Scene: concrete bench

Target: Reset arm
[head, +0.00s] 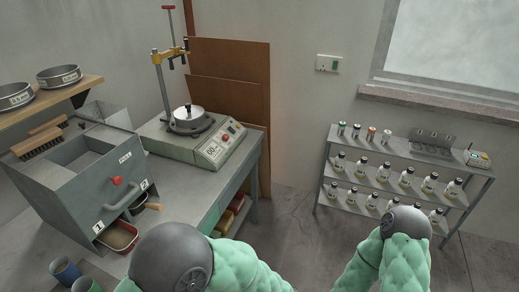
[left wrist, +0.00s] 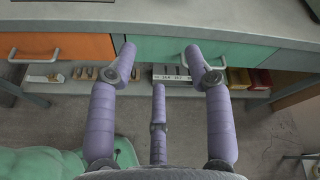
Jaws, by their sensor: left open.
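My left gripper (left wrist: 160,68) shows in the left wrist view with its purple fingers spread apart and nothing between them. It faces the front of the bench, where an orange drawer (left wrist: 62,46) and a green drawer (left wrist: 150,48) sit above an open lower shelf. In the head view my two green-sleeved arms come in at the bottom, the left one (head: 172,258) near the bench and the right one (head: 405,222) in front of the bottle rack. Neither gripper's fingers show in the head view.
A rack (head: 395,185) of several small bottles stands at the right. Bare floor (head: 290,215) lies between bench and rack.

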